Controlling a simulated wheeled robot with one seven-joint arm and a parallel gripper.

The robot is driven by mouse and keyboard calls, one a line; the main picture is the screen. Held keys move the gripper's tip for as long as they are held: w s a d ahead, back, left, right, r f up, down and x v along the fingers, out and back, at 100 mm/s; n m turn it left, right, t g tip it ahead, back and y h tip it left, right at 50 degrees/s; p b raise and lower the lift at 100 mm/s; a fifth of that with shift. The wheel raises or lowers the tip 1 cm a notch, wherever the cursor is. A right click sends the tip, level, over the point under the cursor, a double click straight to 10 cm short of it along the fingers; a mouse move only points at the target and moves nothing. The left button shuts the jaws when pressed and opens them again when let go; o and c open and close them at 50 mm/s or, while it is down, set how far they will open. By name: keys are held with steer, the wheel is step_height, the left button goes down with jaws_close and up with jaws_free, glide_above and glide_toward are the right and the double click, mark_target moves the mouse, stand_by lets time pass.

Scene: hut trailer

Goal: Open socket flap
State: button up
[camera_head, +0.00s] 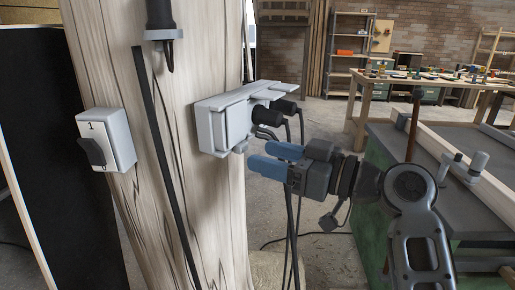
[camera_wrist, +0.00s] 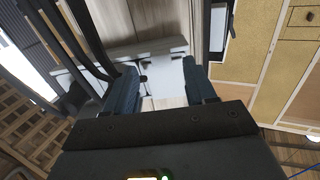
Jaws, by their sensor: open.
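A light grey socket box (camera_head: 212,132) is fixed to the right side of a thick wooden post. Two black plugs (camera_head: 267,116) with hanging cables stick out of its right side. In the wrist view my gripper (camera_wrist: 160,76) shows open, with the pale box (camera_wrist: 160,70) beyond and between the fingers. Contact cannot be told.
A grey rotary switch (camera_head: 120,138) is on the post's left side. A black cable (camera_head: 165,165) runs down the post. More cables hang below the plugs, close to my gripper. A workbench (camera_head: 480,195) stands at right, with a table (camera_head: 400,82) and shelves (camera_head: 345,55) behind.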

mark_target(245, 150)
steer(key=shift+x, duration=1.7)
jaws_close()
